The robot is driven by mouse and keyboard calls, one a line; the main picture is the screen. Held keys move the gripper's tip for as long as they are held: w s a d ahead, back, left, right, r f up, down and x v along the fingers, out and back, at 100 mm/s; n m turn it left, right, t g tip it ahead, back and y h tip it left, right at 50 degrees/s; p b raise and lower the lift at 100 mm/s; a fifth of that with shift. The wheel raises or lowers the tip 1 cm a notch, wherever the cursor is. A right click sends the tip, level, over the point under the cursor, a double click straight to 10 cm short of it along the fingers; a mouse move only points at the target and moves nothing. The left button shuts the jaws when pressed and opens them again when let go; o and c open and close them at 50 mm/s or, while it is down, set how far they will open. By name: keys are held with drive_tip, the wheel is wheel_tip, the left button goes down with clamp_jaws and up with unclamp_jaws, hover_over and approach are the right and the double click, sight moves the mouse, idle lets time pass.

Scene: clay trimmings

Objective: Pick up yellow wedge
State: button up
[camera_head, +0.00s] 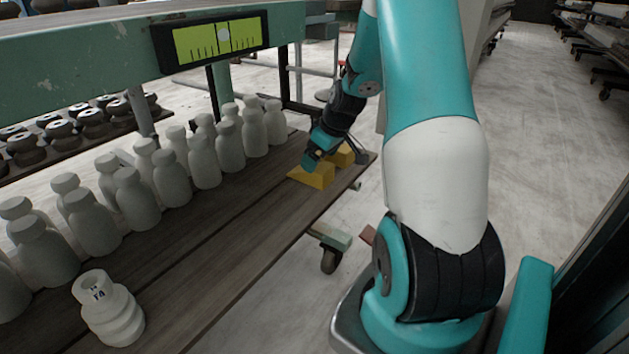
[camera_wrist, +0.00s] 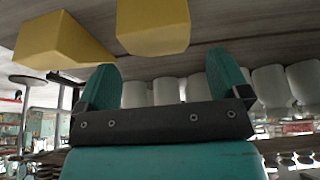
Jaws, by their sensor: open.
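Two yellow wedges stand near the far right corner of the wooden cart top. The nearer yellow wedge (camera_head: 318,177) has a sloping face, and the farther yellow block (camera_head: 345,156) is just behind it, partly hidden by my arm. My gripper (camera_head: 310,160) is low over the nearer one. In the wrist view, my gripper (camera_wrist: 165,68) is open and empty. One yellow piece (camera_wrist: 152,28) lies ahead of the gap between the fingers, and another yellow piece (camera_wrist: 60,42) is off to the left. Contact with either piece cannot be told.
Several pale bottles (camera_head: 168,172) stand in rows along the cart top (camera_head: 215,250), left of the wedges. A green beam with a level gauge (camera_head: 215,40) crosses above. The cart's right edge is close to the wedges.

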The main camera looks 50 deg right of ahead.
drive_tip(key=b+x, duration=0.1)
drive_tip(key=x, duration=0.1)
drive_tip(key=b+x, duration=0.2)
drive_tip(key=x, duration=0.1)
drive_tip(key=shift+s+f+b, duration=0.15)
drive_tip(key=shift+f+b, duration=0.15)
drive_tip(key=shift+f, duration=0.1)
drive_tip(key=shift+r, duration=0.1)
drive_tip(key=shift+c, duration=0.4)
drive_tip(key=c, duration=1.1)
